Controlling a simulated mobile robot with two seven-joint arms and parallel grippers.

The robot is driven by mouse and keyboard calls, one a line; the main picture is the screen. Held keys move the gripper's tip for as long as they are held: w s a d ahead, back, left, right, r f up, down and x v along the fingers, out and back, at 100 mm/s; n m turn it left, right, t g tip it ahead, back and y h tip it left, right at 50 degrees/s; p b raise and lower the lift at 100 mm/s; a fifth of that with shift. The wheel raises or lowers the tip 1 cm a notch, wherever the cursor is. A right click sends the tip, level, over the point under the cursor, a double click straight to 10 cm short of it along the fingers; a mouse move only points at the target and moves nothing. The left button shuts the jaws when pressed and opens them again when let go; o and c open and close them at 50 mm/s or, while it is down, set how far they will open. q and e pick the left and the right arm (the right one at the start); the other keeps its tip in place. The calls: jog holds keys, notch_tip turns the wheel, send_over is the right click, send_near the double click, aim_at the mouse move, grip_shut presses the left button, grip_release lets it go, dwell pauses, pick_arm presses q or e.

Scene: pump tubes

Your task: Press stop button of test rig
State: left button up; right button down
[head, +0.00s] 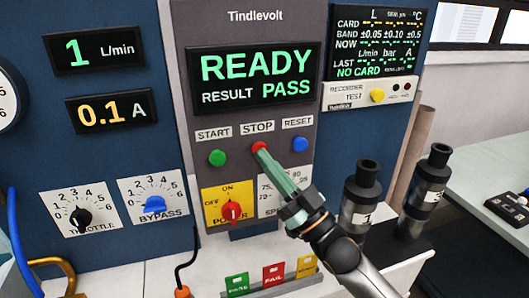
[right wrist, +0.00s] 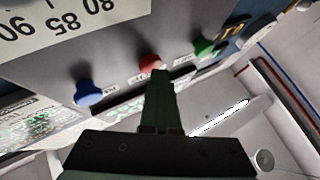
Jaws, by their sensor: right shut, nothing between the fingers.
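The red stop button (head: 258,146) sits under the STOP label on the grey test rig panel (head: 240,115), between the green start button (head: 217,158) and the blue reset button (head: 299,144). My right gripper (head: 264,153) is shut and empty, its green fingertips at the red button. In the right wrist view the red button (right wrist: 150,63) shows just beyond the fingertips (right wrist: 160,73); I cannot tell whether they touch it. The display (head: 257,75) reads READY, RESULT PASS. My left gripper is not in view.
A red power knob (head: 231,210) is below the buttons. Two black pump cylinders (head: 361,195) (head: 427,190) stand right of my right arm. Small PASS and FAIL trays (head: 273,275) sit below the panel. A blue bypass knob (head: 154,205) is at the left.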

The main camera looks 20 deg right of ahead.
jog(key=shift+w+d+r, duration=0.1)
jog(key=shift+d+r, duration=0.05)
jog(key=shift+r, duration=0.05)
jog(key=shift+f, duration=0.1)
jog(key=s+p, duration=0.1)
jog(key=s, duration=0.2)
jog(key=s+p, duration=0.1)
jog(key=s, duration=0.1)
jog(key=shift+s+f, duration=0.2)
jog(key=shift+s, duration=0.2)
dwell(0.7)
